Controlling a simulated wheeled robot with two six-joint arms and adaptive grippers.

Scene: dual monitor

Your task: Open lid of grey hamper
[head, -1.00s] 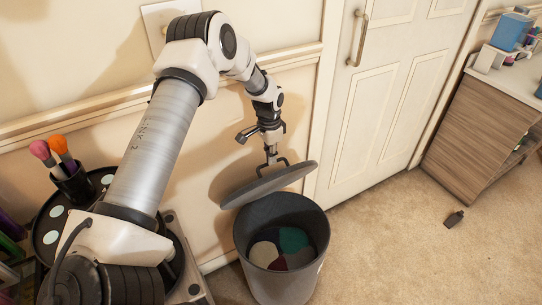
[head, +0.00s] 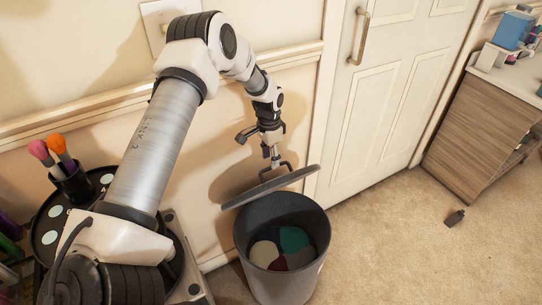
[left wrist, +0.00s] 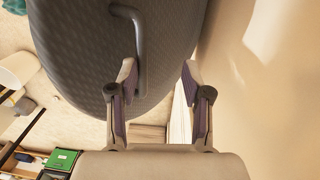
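The grey hamper (head: 262,268) stands on the carpet by the wall with its mouth uncovered. Its dark grey lid (head: 250,190) is up above the rim, tilted and seen nearly edge-on, with a looped handle (head: 275,170). The lid also fills the upper left of the left wrist view (left wrist: 80,50), where its handle (left wrist: 139,45) reaches the left finger. My left gripper (head: 270,157) is at the handle. My right gripper is not in view.
Folded cloths (head: 283,249) in several colours lie inside the hamper. A white door (head: 395,110) stands behind it to the right, a wooden cabinet (head: 480,140) farther right. A small dark bottle (head: 455,217) lies on otherwise clear carpet (head: 400,260).

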